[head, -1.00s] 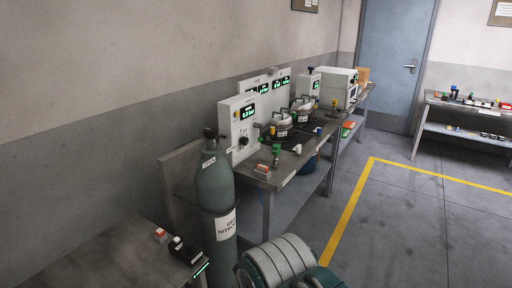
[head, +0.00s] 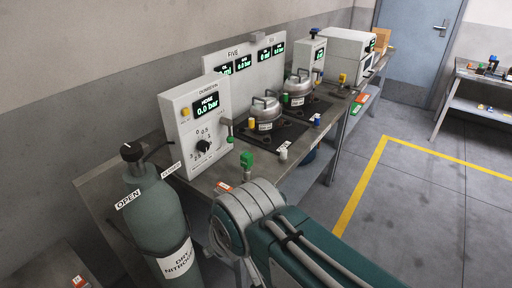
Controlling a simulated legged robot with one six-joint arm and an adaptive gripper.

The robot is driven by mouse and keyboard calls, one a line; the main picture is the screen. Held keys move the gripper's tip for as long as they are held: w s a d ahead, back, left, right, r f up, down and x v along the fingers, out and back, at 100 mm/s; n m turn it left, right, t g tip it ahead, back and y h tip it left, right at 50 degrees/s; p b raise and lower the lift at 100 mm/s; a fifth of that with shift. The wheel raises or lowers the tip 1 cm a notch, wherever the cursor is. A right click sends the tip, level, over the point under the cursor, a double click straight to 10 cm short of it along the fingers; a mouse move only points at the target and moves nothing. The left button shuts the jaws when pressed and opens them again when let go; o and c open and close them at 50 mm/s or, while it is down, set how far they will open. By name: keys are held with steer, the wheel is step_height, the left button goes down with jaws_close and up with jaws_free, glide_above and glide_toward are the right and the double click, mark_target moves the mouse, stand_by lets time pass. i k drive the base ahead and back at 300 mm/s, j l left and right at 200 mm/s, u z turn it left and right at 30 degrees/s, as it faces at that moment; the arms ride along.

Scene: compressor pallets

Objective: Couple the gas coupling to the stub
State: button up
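I cannot tell for sure which piece is the gas coupling and which is the stub. A green-topped fitting (head: 247,161) stands at the bench's front edge, in front of the grey control box (head: 197,118). A small green part (head: 230,128) shows by the box's right side. Two silver lidded vessels, a nearer one (head: 266,108) and a farther one (head: 297,85), sit on dark pallets with small yellow, white and blue fittings around them. My arm crosses the lower middle of the head view and hides part of the bench front. My gripper is not visible.
A green gas cylinder (head: 158,215) with OPEN and CLOSED tags stands at the bench's left end. The control box reads 0.0 bar. A display panel (head: 247,60) stands behind the vessels. Floor inside the yellow line (head: 372,172) is clear at right.

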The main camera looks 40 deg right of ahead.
mark_target(246, 161)
steer(key=i+l, duration=0.15)
steer(key=l, duration=0.2)
steer(key=i+l, duration=0.15)
steer(key=l, duration=0.2)
steer(key=i+l, duration=0.15)
steer(key=l, duration=0.2)
steer(key=i+l, duration=0.15)
steer(key=l, duration=0.15)
